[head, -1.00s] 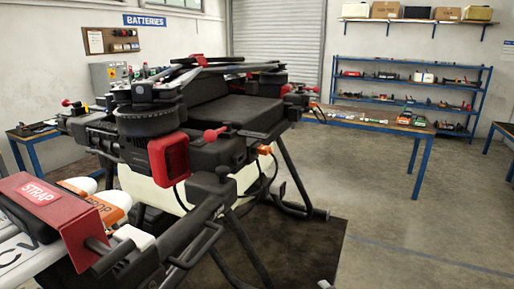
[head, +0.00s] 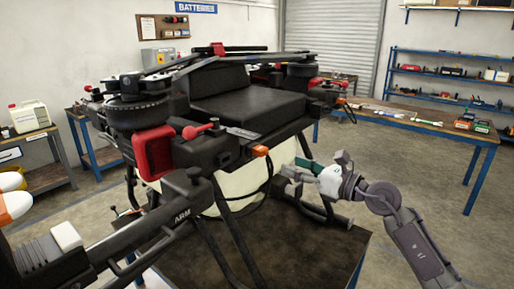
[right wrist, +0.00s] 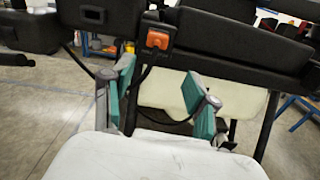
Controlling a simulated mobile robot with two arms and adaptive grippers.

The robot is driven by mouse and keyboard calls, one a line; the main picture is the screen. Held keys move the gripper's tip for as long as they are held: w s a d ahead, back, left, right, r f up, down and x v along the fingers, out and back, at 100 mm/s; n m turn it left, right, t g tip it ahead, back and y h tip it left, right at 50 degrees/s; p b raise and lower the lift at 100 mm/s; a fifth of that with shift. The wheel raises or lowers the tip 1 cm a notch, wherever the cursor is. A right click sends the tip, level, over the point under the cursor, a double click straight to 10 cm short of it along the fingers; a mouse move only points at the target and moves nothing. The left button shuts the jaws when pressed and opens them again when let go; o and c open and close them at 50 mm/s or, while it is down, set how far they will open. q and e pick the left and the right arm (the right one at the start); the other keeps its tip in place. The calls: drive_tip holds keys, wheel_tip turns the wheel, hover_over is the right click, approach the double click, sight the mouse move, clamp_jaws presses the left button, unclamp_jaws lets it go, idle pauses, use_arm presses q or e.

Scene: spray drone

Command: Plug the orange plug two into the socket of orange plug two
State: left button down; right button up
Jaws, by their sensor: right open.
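The large black drone stands on a dark mat. An orange plug (head: 260,151) is at the drone's body edge, below the dark battery deck (head: 248,112). In the right wrist view an orange plug (right wrist: 157,39) sits in a dark housing, just beyond the fingertips.
A black drone arm marked ARM (head: 160,226) crosses the lower left. Black cables and landing legs (head: 308,150) are close to my right gripper. A workbench (head: 425,115) with tools stands behind at right. The floor (head: 440,190) is clear at right.

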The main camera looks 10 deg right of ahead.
sight(265, 153)
drive_tip(key=shift+n, duration=0.6)
drive_tip(key=x, duration=0.2)
drive_tip(key=r+p+x, duration=0.1)
drive_tip(key=x, duration=0.4)
drive_tip(key=shift+a+r, duration=0.25)
drive_tip(key=shift+a, duration=0.15)
use_arm(q)
drive_tip(key=shift+s+d+r, duration=0.1)
drive_tip(key=shift+r, duration=0.5)
use_arm(e)
drive_tip(key=shift+x, duration=0.95)
use_arm(q)
drive_tip(key=shift+r+p, duration=0.1)
drive_tip(key=shift+p, duration=0.2)
use_arm(e)
drive_tip(key=shift+f, duration=0.1)
clamp_jaws()
drive_tip(key=shift+s+d, duration=0.1)
